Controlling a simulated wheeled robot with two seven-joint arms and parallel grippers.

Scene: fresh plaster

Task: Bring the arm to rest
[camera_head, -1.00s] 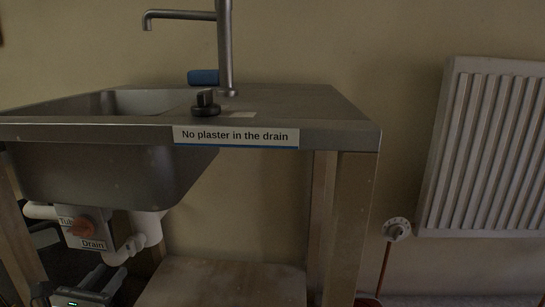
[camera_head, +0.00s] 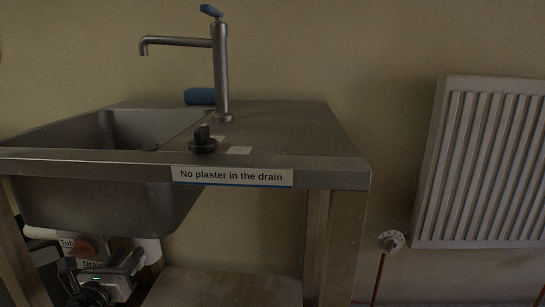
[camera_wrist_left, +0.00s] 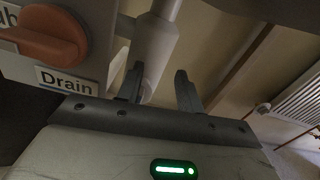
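My left gripper (camera_head: 98,263) is at the lower left of the head view, in front of the pipework under the sink. In the left wrist view its two dark fingers (camera_wrist_left: 159,70) stand apart with nothing between them. The orange valve handle (camera_wrist_left: 45,35) lies to the left of the fingers, apart from them, above a "Drain" label (camera_wrist_left: 67,82). In the head view the handle (camera_head: 85,247) shows beside a "Tub" label, partly hidden by the gripper. My right gripper is in neither view.
A steel sink (camera_head: 265,178) on a wooden stand, with a tap (camera_head: 220,75), is above the gripper. White pipe (camera_head: 150,250) runs close beside the gripper. A radiator (camera_head: 490,165) is on the right wall. The lower shelf (camera_head: 230,290) looks bare.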

